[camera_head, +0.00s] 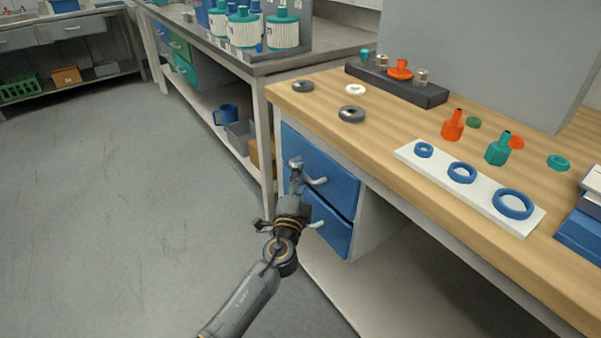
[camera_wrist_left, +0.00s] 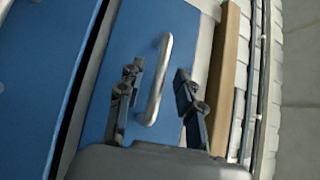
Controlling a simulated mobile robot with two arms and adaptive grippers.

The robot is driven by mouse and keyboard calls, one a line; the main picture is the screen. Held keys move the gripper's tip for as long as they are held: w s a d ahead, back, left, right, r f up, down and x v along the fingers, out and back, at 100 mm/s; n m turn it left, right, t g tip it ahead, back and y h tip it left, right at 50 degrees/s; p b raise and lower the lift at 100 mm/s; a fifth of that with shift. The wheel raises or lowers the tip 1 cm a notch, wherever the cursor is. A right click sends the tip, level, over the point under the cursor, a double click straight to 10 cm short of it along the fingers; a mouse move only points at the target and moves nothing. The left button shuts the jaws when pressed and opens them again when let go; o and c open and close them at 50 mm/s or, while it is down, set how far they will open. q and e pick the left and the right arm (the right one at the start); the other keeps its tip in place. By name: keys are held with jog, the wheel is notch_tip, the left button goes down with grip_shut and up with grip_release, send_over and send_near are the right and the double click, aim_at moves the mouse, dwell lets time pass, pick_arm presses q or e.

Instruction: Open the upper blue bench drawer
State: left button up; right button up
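The upper blue bench drawer (camera_head: 335,182) is under the wooden bench top and looks closed. Its silver bar handle (camera_head: 317,181) is just right of my left gripper (camera_head: 296,166). In the left wrist view, the upper drawer front (camera_wrist_left: 190,40) fills the middle, with its handle (camera_wrist_left: 158,80) between the two spread fingers of my left gripper (camera_wrist_left: 158,72). The fingers are open, one on each side of the handle, with gaps visible. The lower blue drawer (camera_head: 334,235) is below, partly hidden by my arm. My right gripper is not in view.
The wooden bench top (camera_head: 370,165) holds rings, bottles, a white strip (camera_head: 477,205) with blue rings, and a dark block (camera_head: 395,86). A second bench (camera_head: 225,50) with filter vessels stands behind. The grey floor (camera_head: 110,200) at left is clear.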

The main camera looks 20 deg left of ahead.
pick_arm(q)
jog(key=shift+w+a+r, duration=0.15)
jog(key=shift+w, duration=0.95)
grip_shut()
